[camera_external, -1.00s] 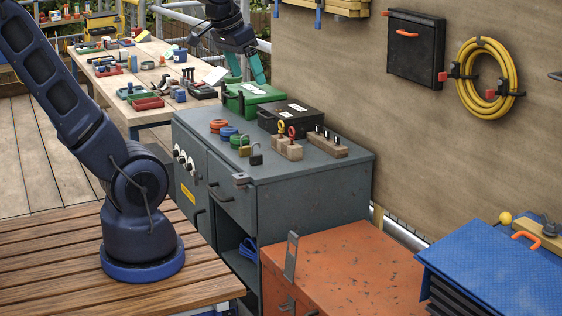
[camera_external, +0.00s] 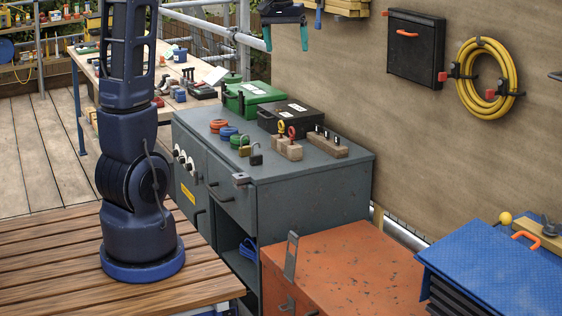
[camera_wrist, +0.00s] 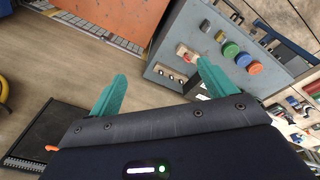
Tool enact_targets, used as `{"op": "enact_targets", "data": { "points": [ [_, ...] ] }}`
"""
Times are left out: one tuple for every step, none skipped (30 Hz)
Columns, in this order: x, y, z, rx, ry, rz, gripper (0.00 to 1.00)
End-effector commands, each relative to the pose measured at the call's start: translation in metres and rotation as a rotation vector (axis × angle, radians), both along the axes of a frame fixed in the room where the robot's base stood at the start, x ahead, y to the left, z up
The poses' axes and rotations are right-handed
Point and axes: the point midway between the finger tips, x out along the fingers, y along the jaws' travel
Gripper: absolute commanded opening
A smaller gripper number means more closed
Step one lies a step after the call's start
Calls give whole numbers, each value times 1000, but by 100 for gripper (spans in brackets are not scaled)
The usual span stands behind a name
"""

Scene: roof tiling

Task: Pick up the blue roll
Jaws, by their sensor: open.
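The blue roll (camera_external: 228,132) lies on the grey cabinet's top between an orange roll (camera_external: 217,124) and a green roll (camera_external: 239,140). It also shows in the wrist view (camera_wrist: 243,60), again between the green and orange rolls. My gripper (camera_external: 287,40) is open and empty, high above the cabinet and near the wall at the top of the external view. In the wrist view its teal fingers (camera_wrist: 162,76) are spread wide, with the blue roll off to the right of both. No finger touches a roll.
Two padlocks (camera_external: 256,155) stand close to the rolls. A green case (camera_external: 252,97), a black case (camera_external: 283,117) and wooden blocks (camera_external: 327,146) with small parts share the cabinet top (camera_external: 315,170). A black wall box (camera_external: 415,58) and yellow hose (camera_external: 486,105) hang to the right.

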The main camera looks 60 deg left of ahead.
Motion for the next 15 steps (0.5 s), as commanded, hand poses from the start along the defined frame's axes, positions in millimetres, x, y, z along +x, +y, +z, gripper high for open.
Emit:
{"op": "enact_targets", "data": {
  "points": [
    [9, 19, -7, -9, 12, 33, 83],
    [13, 28, -11, -15, 18, 51, 83],
    [19, 41, -15, -21, 24, 76, 83],
    [23, 51, -19, -26, 30, 94, 83],
    [27, 61, -23, -31, 35, 110, 83],
    [32, 75, -29, -38, 42, 135, 83],
    [35, 85, -33, -42, 47, 152, 83],
    [39, 96, -38, -47, 51, 172, 83],
    [42, 109, -44, -53, 58, 196, 83],
    [45, 120, -49, -57, 63, 213, 83],
    [47, 131, -54, -62, 68, 231, 83],
    [51, 145, -61, -69, 75, 255, 83],
    [52, 156, -67, -74, 80, 274, 83],
    [54, 166, -72, -78, 85, 291, 83],
    [56, 181, -81, -86, 93, 315, 83]
  ]
}}
